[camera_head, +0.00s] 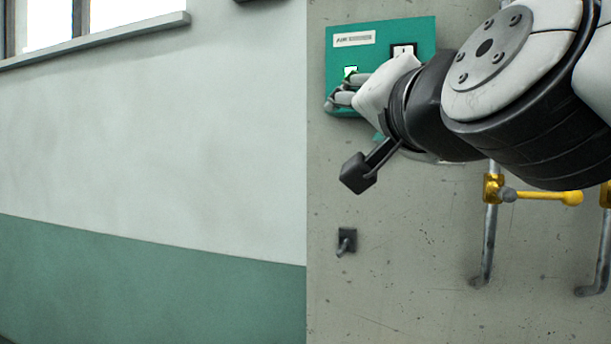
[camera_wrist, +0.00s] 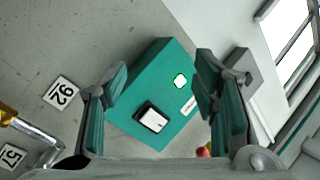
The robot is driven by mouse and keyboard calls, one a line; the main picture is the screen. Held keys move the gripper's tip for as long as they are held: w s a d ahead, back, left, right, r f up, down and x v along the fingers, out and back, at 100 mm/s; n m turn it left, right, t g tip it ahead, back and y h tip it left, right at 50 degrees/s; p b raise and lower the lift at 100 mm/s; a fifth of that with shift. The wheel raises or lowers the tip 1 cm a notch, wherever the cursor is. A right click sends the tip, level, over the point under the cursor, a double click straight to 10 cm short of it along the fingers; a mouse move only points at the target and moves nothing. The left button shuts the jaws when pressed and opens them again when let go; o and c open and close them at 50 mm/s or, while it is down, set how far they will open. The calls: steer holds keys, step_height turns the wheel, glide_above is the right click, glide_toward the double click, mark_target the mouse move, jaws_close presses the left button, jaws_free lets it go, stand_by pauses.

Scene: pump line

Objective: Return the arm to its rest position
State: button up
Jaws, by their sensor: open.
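My gripper (camera_head: 343,91) is in front of the teal panel (camera_head: 427,38) on the grey wall, with its fingers over the panel's lower left part. In the wrist view my gripper (camera_wrist: 160,72) is open, its two fingers spread apart with nothing held between them. The panel (camera_wrist: 155,68) shows between and beyond the fingers. It bears a white rocker switch (camera_wrist: 152,117) in a black frame and a lit green-white lamp (camera_wrist: 180,81). In the head view the rocker switch (camera_head: 403,51) and lamp (camera_head: 351,71) also show. I cannot tell whether the fingers touch the panel.
A yellow-handled valve (camera_head: 545,196) on a grey pipe (camera_head: 489,240) is below my arm, with another pipe at the right edge. A small dark wall fitting (camera_head: 346,241) sits lower left. Number plates 92 (camera_wrist: 61,93) and 57 (camera_wrist: 12,156) show. Open space lies left, before the window wall.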

steer(key=s+d+f+n+g+p, duration=0.1)
steer(key=s+d+f+n+g, duration=0.15)
steer(key=f, duration=0.65)
steer(key=s+d+f+n+g, duration=0.2)
steer(key=s+f+g, duration=0.15)
steer(key=f, duration=0.45)
steer(key=s+d+f+n+g+h, duration=0.1)
steer(key=s+d+f+g, duration=0.2)
steer(key=s+f, duration=0.4)
steer(key=s+d+f+n+g+h+p, duration=0.1)
steer(key=s+d+f+g, duration=0.3)
steer(key=s+f+g, duration=0.1)
step_height(320, 180, down, 2)
steer(key=shift+s+d+f+h, duration=0.2)
steer(key=shift+s+h, duration=0.1)
steer(key=shift+s, duration=0.55)
